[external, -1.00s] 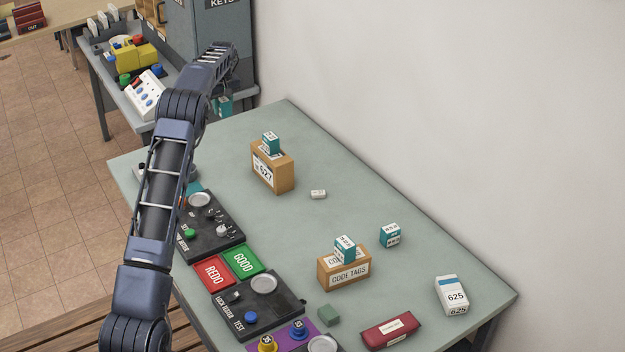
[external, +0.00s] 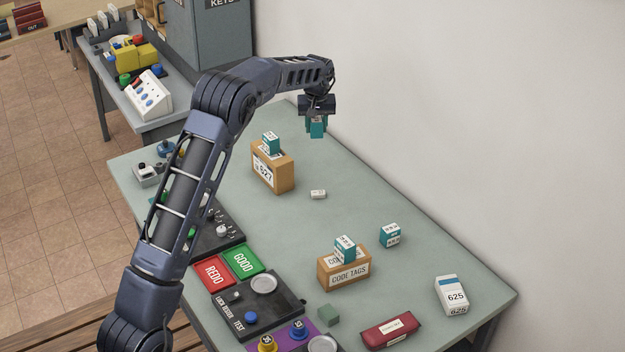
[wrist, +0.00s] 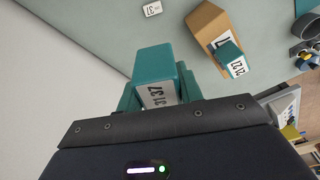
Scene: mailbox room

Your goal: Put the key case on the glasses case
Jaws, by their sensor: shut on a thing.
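My gripper (external: 317,118) is shut on a teal block with a white number label (wrist: 157,80). It holds the block in the air above the far end of the table, near the wall. The block appears to be the key case, though its label shows only a number. A dark red, long case with a white label (external: 390,331), which looks like the glasses case, lies at the near edge of the table. It is far from my gripper and nothing rests on it. The red case does not show in the wrist view.
A tan box with a teal block in it (external: 267,175) stands below my gripper. The tan code tags box (external: 344,270), another teal block (external: 390,235), a white 625 box (external: 453,295) and a small green block (external: 328,313) stand nearer. Black panels (external: 250,310) line the left edge.

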